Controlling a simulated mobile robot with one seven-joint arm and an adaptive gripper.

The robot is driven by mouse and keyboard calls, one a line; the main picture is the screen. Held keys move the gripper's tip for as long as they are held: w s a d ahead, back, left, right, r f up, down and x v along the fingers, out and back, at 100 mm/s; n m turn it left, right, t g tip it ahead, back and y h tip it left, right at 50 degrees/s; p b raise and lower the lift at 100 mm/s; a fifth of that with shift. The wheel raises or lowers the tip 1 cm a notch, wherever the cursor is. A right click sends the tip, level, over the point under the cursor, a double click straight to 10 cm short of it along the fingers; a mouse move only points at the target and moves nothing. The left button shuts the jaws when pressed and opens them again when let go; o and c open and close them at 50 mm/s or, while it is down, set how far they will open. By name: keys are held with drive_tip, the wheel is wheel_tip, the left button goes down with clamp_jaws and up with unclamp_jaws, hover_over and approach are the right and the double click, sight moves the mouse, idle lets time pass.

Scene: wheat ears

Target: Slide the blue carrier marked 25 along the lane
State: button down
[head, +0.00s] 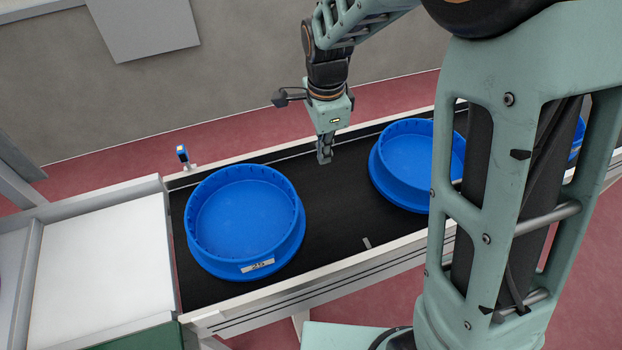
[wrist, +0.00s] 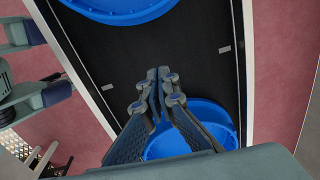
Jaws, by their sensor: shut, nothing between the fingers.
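The blue carrier marked 25 (head: 240,212) is a round, shallow, empty tub with a white label on its near side. It sits at the left end of the black lane (head: 335,215). My gripper (head: 324,160) is shut and empty, pointing down over the lane to the right of this carrier and apart from it. A second blue carrier (head: 405,165) stands just right of my gripper, partly hidden by my arm. In the wrist view my shut fingers (wrist: 158,72) point along the lane, with one blue carrier (wrist: 115,10) at the top edge and another (wrist: 215,118) behind the fingers.
A further blue carrier (head: 577,138) shows at the far right behind my arm. Pale rails (head: 300,287) edge the lane. A small blue sensor (head: 182,155) stands at the back rail. A white surface (head: 100,255) adjoins the lane's left end. Bare lane lies between the two nearer carriers.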

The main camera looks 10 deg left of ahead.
drive_tip(key=shift+g, duration=0.3)
drive_tip(key=f, duration=0.3)
drive_tip(key=s+f, duration=0.1)
drive_tip(key=f, duration=0.3)
drive_tip(key=s+f, duration=0.1)
drive_tip(key=f, duration=0.3)
drive_tip(key=shift+s+a+f, duration=0.15)
drive_tip(key=shift+a+f, duration=0.05)
drive_tip(key=shift+a, duration=0.1)
drive_tip(key=a, duration=0.1)
drive_tip(key=s+a+p, duration=0.1)
drive_tip(key=a, duration=0.1)
drive_tip(key=shift+s, duration=0.15)
drive_tip(key=shift+s+a, duration=0.1)
drive_tip(key=shift+a, duration=0.25)
drive_tip(key=s+a, duration=0.5)
drive_tip(key=a, duration=0.6)
drive_tip(key=s+a, duration=0.5)
drive_tip(key=a, duration=0.7)
drive_tip(key=s+a, duration=0.5)
drive_tip(key=a, duration=0.6)
drive_tip(key=shift+s+a, duration=0.25)
drive_tip(key=shift+a, duration=0.15)
drive_tip(key=shift+w+d, duration=0.15)
